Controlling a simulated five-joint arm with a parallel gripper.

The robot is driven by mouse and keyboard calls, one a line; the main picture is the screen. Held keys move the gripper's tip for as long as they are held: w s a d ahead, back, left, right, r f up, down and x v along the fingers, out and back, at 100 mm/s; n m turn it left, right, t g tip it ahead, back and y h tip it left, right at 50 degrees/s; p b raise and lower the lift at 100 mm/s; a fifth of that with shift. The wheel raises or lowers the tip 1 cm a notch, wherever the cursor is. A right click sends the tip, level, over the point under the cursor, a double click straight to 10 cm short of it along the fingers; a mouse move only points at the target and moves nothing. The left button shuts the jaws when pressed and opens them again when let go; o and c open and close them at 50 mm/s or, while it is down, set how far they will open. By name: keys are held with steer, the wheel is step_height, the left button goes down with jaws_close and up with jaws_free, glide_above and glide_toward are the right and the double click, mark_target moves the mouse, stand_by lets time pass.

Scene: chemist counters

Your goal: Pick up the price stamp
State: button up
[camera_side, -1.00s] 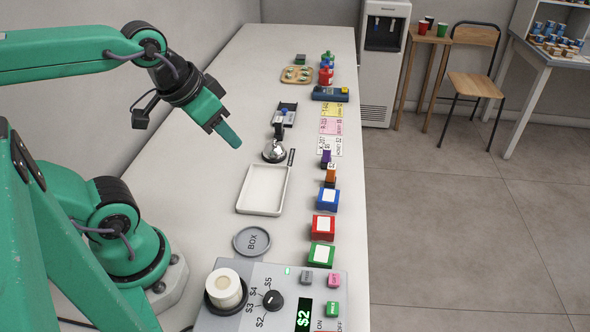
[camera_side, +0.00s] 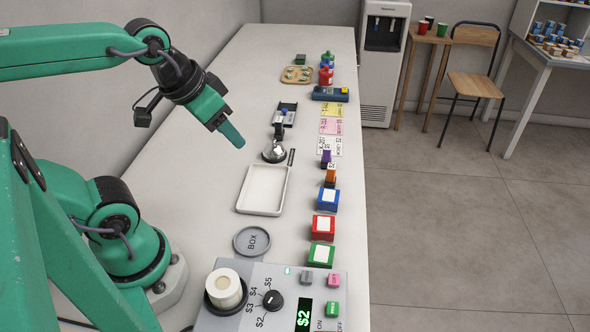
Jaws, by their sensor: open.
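My gripper (camera_side: 233,136) hangs in the air over the left part of the counter, to the left of both blocks. It points down and to the right. It is open and holds nothing; seen from the side, its fingers overlap, so the gap is hidden.
A silver dome with an upright black post (camera_side: 274,150) stands right of my gripper, with a white tray (camera_side: 264,189) below. Blue (camera_side: 323,200), red (camera_side: 324,226) and green (camera_side: 321,254) boxes line the right edge. A dial machine (camera_side: 262,309) stands in front. Price cards (camera_side: 331,126) lie behind.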

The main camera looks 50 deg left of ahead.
steer(key=w+n+g, duration=0.2)
steer(key=w, duration=0.6)
steer(key=n+g, duration=0.3)
steer(key=n, duration=0.3)
glide_above(332, 165)
step_height(332, 165, down, 14)
steer(key=shift+s+f, duration=0.1)
steer(key=shift+f, duration=0.1)
steer(key=shift+w+f+g, duration=0.2)
steer(key=shift+f+g, duration=0.1)
steer(key=shift+f, duration=1.4)
steer(key=shift+s+f, duration=0.1)
steer(key=shift+f, duration=2.5)
